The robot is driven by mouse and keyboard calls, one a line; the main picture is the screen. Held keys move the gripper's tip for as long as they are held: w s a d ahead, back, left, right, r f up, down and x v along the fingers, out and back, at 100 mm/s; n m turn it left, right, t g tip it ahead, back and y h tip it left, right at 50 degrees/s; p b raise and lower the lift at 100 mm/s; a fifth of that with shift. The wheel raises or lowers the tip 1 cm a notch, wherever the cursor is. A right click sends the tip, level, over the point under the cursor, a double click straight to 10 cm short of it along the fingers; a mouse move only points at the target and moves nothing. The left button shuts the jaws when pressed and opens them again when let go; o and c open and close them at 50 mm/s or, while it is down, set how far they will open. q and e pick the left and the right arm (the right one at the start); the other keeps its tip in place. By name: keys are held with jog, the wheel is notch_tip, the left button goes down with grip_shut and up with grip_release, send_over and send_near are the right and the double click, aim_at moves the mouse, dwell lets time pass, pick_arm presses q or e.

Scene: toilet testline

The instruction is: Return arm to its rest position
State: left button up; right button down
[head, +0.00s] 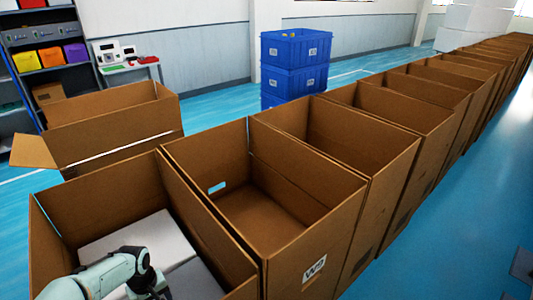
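One of my arms (112,275) reaches in from the bottom left, over the nearest open cardboard box (55,205). Its far end is low inside that box, and the gripper fingers are not clearly visible. A white flat-topped object (140,238) lies in the box beyond the arm. A grey surface (197,280) shows to the right of the arm end. Whether the arm touches either one cannot be told. My other arm is not in view.
An open, empty-looking box (262,205) stands right beside the nearest one. A long row of open boxes (375,130) runs to the far right. Another box (110,125) with a raised flap stands behind left. Blue crates (295,50) are stacked beyond. Blue floor is free at right.

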pick_arm(q)
notch_tip(320, 180, up, 15)
jog(key=p, duration=0.8)
pick_arm(e)
jog(key=w+r, duration=0.5)
jog(key=r, duration=0.5)
jog(key=shift+t, duration=0.4)
